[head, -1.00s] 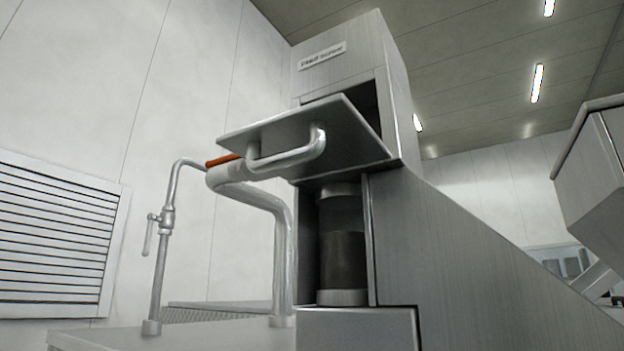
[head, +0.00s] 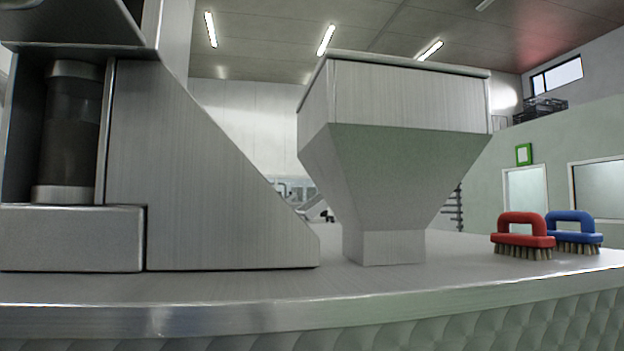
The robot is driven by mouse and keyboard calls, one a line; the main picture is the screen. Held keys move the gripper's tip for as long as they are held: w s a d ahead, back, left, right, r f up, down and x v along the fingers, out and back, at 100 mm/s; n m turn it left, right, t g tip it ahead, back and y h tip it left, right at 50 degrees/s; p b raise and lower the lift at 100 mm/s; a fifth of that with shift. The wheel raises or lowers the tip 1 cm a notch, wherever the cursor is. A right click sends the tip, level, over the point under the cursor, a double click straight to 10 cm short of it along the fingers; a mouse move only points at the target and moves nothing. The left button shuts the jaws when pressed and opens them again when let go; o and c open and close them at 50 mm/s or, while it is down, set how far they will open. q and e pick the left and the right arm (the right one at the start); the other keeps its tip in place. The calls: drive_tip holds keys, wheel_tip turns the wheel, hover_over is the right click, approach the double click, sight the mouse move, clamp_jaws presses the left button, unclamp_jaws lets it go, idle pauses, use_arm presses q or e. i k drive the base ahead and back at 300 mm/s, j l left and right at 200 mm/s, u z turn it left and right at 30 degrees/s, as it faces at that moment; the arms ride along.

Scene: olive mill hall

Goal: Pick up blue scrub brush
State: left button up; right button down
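The blue scrub brush (head: 573,227) stands bristles down at the far right of the steel worktop (head: 440,283) in the head view. It has a looped blue handle and pale bristles. A red scrub brush (head: 524,233) of the same shape stands in front of it and to its left, hiding part of its left side. I cannot tell whether the two brushes touch. Neither of my grippers shows in this view.
A steel hopper (head: 400,140) with a narrow foot stands on the worktop left of the brushes. A large steel machine with a sloping side (head: 190,180) fills the left. The worktop's front edge (head: 300,316) runs across the bottom. The strip before the hopper is clear.

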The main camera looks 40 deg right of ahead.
sight(585, 242)
drive_tip(key=z, duration=2.1)
drive_tip(key=u, duration=1.65)
drive_tip(key=z, duration=1.65)
drive_tip(key=i+l+u, duration=0.1)
drive_tip(key=i+l, duration=0.4)
drive_tip(key=l, duration=0.25)
drive_tip(key=i+l+u, duration=0.15)
drive_tip(key=i+l, duration=0.15)
drive_tip(key=i+l+u, duration=0.1)
drive_tip(key=l, duration=0.4)
drive_tip(key=i, duration=0.1)
